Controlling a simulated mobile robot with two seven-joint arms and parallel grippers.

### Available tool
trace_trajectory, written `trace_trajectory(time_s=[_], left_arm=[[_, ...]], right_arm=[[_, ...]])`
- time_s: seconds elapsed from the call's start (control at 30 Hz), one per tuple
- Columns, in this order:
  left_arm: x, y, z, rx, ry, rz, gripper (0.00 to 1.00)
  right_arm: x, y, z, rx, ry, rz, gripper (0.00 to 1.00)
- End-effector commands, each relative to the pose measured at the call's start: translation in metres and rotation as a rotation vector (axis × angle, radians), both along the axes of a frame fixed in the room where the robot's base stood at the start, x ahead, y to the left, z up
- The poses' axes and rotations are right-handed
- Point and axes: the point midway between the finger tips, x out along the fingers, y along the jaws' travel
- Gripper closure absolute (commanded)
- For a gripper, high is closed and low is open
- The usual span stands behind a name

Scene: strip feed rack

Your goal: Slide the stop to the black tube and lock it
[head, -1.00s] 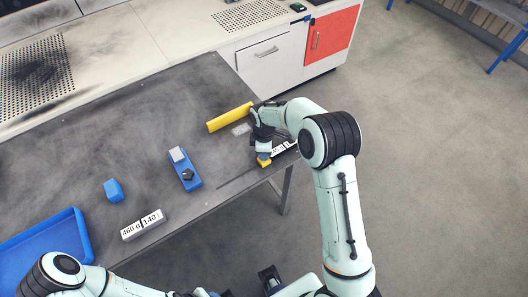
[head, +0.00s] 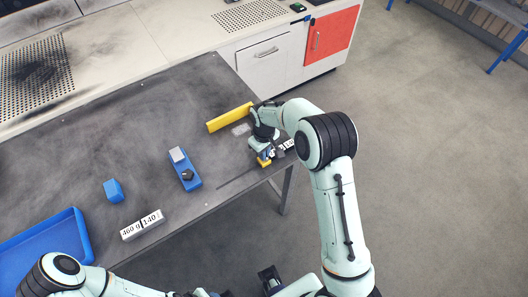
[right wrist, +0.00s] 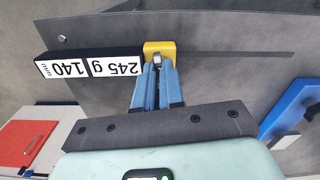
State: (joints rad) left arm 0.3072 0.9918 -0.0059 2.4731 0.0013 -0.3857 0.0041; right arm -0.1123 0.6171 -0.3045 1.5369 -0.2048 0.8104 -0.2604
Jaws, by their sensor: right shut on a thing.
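The yellow stop (right wrist: 160,47) sits at one end of a straight slot in the grey table; it also shows in the head view (head: 264,162). The black tube (right wrist: 90,56) carries a white label reading 245 g 140 and lies left of the stop in the right wrist view. Its end is touching the stop or very close; I cannot tell which. My right gripper (right wrist: 157,66) has its blue fingers shut on a small grey knob (right wrist: 157,59) on top of the stop. Of my left arm only links show at the lower left of the head view.
A yellow bar (head: 229,117) and a pale plate (head: 240,129) lie behind the right gripper. A blue fixture (head: 191,182), a blue block (head: 113,190), a labelled white piece (head: 142,224) and a blue tray (head: 76,216) are further left. The slot (right wrist: 235,54) right of the stop is clear.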

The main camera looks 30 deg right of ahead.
Motion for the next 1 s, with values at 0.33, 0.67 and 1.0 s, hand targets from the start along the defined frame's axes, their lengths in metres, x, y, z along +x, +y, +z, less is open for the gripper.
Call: trace_trajectory(time_s=[0.33,0.67,1.0], left_arm=[[0.0001,0.0,0.0002,0.0,0.0,0.0,0.57],[0.0001,0.0,0.0002,0.0,0.0,0.0,0.57],[0.0,0.0,0.0001,0.0,0.0,0.0,0.57]], right_arm=[[0.001,0.0002,0.0011,0.0,-0.003,-0.056,1.0],[0.001,0.0002,0.0011,0.0,-0.003,-0.056,1.0],[0.0004,0.0002,0.0005,0.0,-0.001,-0.055,0.66]])
